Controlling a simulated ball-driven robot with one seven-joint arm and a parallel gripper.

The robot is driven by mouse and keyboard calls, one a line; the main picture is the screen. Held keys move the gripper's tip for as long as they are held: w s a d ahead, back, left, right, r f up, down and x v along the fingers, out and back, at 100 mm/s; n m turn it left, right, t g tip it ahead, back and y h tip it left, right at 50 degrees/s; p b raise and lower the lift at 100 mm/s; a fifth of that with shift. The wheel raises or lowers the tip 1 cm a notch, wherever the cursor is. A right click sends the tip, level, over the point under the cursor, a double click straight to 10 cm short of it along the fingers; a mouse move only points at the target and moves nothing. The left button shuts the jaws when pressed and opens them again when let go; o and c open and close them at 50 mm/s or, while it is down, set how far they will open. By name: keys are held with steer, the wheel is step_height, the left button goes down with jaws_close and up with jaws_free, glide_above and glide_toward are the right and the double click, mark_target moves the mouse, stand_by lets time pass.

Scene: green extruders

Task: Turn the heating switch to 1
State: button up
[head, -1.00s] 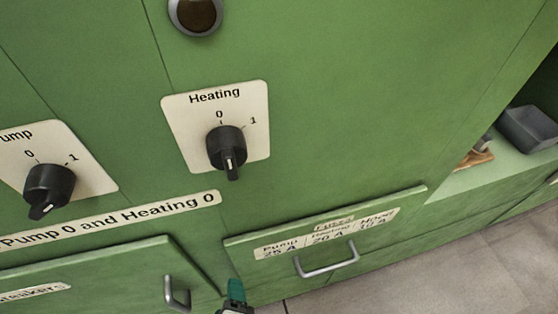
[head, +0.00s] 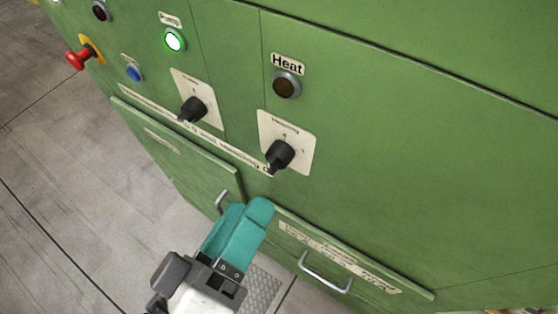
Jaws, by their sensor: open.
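The heating switch (head: 280,154) is a black rotary knob on a white plate (head: 300,137) marked Heating, with 0 and 1, on the green cabinet front. Its exact pointer setting is too small to read now. My gripper (head: 255,222), with teal fingers, is below and slightly left of the switch, in front of the lower doors. It is apart from the switch and holds nothing that I can see. The fingers overlap in this view.
The pump switch (head: 192,109) sits left of the heating switch. The dark Heat lamp (head: 286,84) is above, and the Pump lamp (head: 174,40) glows green. A red emergency knob (head: 80,58) and blue button (head: 134,74) are further left. Door handles (head: 325,272) stick out below.

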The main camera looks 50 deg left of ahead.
mark_target(272, 171)
steer(key=p+x, duration=0.1)
steer(key=x, duration=0.6)
steer(key=shift+w+a, duration=0.15)
steer(key=shift+w, duration=0.15)
steer(key=shift+f, duration=0.1)
steer(key=c, duration=1)
